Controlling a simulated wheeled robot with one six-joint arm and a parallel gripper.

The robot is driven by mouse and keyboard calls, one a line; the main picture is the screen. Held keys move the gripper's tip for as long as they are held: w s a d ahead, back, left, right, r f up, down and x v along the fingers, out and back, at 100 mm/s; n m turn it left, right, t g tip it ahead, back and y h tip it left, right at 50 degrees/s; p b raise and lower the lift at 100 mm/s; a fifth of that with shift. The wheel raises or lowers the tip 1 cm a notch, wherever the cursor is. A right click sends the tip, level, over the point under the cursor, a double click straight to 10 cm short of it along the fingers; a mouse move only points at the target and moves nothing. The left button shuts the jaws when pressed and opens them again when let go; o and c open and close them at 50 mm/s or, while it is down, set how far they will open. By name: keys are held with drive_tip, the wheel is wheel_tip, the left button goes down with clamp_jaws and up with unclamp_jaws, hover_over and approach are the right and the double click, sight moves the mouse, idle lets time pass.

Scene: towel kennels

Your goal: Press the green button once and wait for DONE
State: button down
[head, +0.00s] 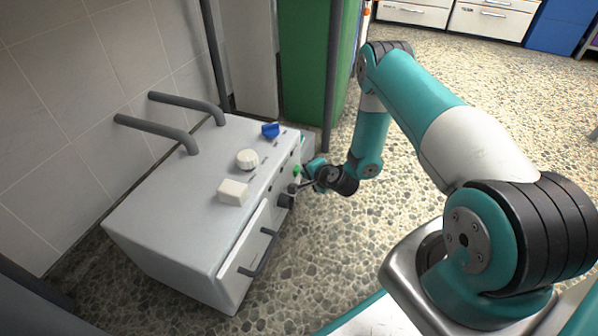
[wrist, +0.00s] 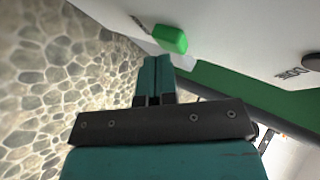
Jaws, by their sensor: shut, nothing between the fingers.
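The green button (wrist: 171,39) sticks out from the white front panel of the machine (head: 180,200), just beyond my fingertips in the wrist view. It also shows small in the head view (head: 297,170) on the front edge. My gripper (wrist: 157,66) is shut and empty, its two teal fingers together and pointing toward the panel near the button. A narrow gap shows between fingertips and button; I cannot tell the depth. In the head view my gripper (head: 306,184) is beside the front panel.
The machine's top carries a blue knob (head: 270,130), a round white knob (head: 247,158) and a white block (head: 233,191). Dark handles (head: 258,252) project from its front. A green panel (head: 305,70) stands behind. The pebbled floor (head: 330,250) right of the machine is clear.

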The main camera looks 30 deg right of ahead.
drive_tip(key=shift+w+a, duration=0.15)
idle(0.4)
drive_tip(key=shift+s+d, duration=0.55)
drive_tip(key=shift+s, duration=0.15)
drive_tip(key=s+d+p, duration=0.1)
drive_tip(key=s, duration=0.1)
drive_tip(key=s+d, duration=0.2)
drive_tip(key=shift+p, duration=0.4)
idle(0.6)
